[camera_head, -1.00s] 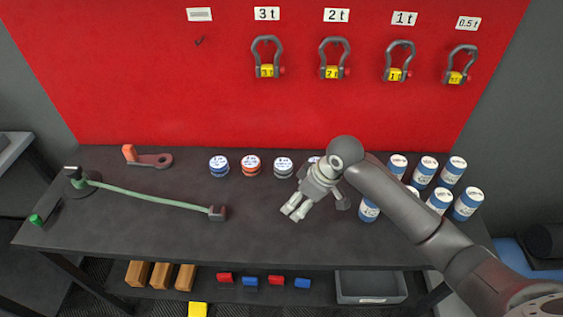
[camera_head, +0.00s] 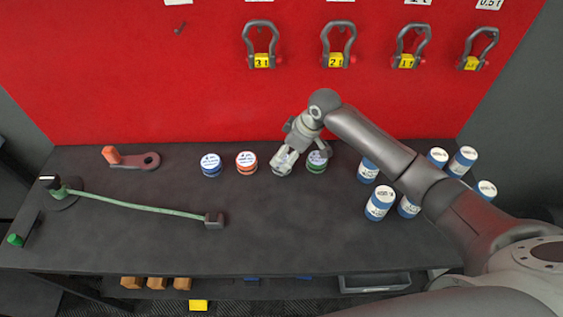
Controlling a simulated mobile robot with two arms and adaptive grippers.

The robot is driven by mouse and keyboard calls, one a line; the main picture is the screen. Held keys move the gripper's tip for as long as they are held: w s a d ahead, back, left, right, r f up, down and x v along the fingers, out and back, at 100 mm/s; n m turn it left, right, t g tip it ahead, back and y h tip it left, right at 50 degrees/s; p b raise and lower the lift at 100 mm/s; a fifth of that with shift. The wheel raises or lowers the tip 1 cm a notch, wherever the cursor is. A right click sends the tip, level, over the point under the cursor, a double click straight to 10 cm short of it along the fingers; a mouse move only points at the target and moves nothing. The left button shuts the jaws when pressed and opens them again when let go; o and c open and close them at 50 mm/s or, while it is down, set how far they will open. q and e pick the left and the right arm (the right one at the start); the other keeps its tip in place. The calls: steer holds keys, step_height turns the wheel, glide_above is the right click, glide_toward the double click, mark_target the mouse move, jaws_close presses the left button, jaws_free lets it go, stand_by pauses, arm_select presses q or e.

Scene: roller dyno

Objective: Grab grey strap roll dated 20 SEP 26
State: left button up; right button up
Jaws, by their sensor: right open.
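The strap rolls stand in a row on the dark bench (camera_head: 250,235): a blue roll (camera_head: 211,166), an orange roll (camera_head: 247,163), the grey roll (camera_head: 279,172) and a green roll (camera_head: 317,162). Their white top labels are too small to read for dates. My right gripper (camera_head: 285,160) is open, pointing down over the grey roll, and its fingers hide most of that roll. I cannot tell whether they touch it. My left gripper is not in view.
Several blue-and-white cans (camera_head: 380,203) stand to the right, under and beside my right arm. A green rod tool (camera_head: 140,207) and an orange-handled part (camera_head: 132,158) lie at left. Shackles (camera_head: 259,45) hang on the red panel. The bench's front middle is clear.

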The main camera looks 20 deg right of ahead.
mark_target(283, 160)
steer(key=x, duration=0.1)
steer(key=p+x, duration=0.1)
steer(key=x, duration=0.1)
steer(key=shift+s+a+f, duration=0.15)
steer(key=shift+s+f, duration=0.1)
steer(key=shift+s, duration=0.05)
steer(key=shift+w+a+f, duration=0.15)
steer(key=shift+w+f, duration=0.1)
steer(key=shift+f, duration=0.4)
steer(key=shift+c, duration=0.3)
steer(key=shift+r, duration=0.1)
steer(key=c, duration=1.2)
